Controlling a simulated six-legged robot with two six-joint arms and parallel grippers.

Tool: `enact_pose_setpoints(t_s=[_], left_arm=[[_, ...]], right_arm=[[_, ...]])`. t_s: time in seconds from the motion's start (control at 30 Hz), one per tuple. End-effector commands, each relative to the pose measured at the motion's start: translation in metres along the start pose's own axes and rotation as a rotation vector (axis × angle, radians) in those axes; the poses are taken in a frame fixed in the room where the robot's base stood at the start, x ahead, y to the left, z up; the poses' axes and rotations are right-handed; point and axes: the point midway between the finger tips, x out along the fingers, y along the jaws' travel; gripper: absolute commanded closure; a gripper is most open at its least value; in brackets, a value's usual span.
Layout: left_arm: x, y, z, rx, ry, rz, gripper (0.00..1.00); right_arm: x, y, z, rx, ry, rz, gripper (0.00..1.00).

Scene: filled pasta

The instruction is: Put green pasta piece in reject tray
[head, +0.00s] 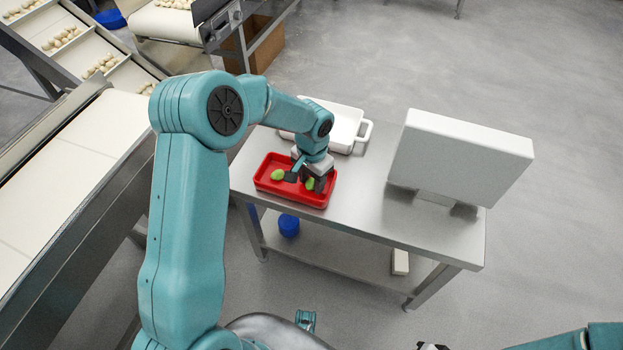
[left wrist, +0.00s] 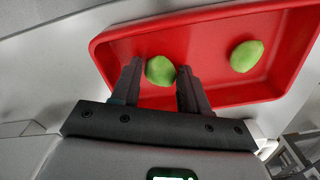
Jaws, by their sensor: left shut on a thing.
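The red tray (head: 262,182) lies on the steel table, and I take it to be the reject tray. My left gripper (head: 305,181) reaches down over it. In the left wrist view the gripper (left wrist: 159,82) is shut on a green pasta piece (left wrist: 160,70), held between its fingertips inside the tray's outline. Whether this piece touches the tray floor I cannot tell. A second green pasta piece (left wrist: 246,56) lies in the tray, apart from the gripper; it also shows in the head view (head: 277,175). Only a dark tip of my right gripper (head: 432,346) shows at the bottom edge.
A white tray (head: 345,122) stands behind the red one on the steel table (head: 370,215). A white box-shaped unit (head: 460,155) stands at the table's right. A conveyor (head: 75,165) runs along the left. A blue object (head: 289,225) is on the lower shelf.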

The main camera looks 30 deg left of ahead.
Motion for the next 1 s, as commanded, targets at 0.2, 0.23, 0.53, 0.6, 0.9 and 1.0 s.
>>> enact_pose_setpoints(t_s=[0.2,0.23,0.53,0.6,0.9,1.0], left_arm=[[0.003,0.0,0.001,0.0,-0.001,0.0,0.45],[0.003,0.0,0.001,0.0,-0.001,0.0,0.45],[-0.009,0.0,0.0,0.001,0.001,-0.001,0.45],[-0.022,-0.001,0.0,0.001,0.002,-0.002,0.45],[-0.091,0.0,0.0,0.0,0.003,-0.001,0.45],[-0.107,0.0,0.0,0.0,0.001,-0.001,0.45]], right_arm=[[0.002,0.001,0.0,0.0,0.0,0.0,1.0],[0.002,0.001,0.0,0.0,0.0,0.0,1.0],[-0.003,-0.001,0.0,0.0,0.0,0.0,1.0],[-0.006,-0.002,0.0,0.0,0.0,0.0,1.0],[-0.019,-0.007,0.0,0.0,0.0,0.0,1.0],[-0.022,-0.008,0.0,0.0,0.0,0.0,1.0]])
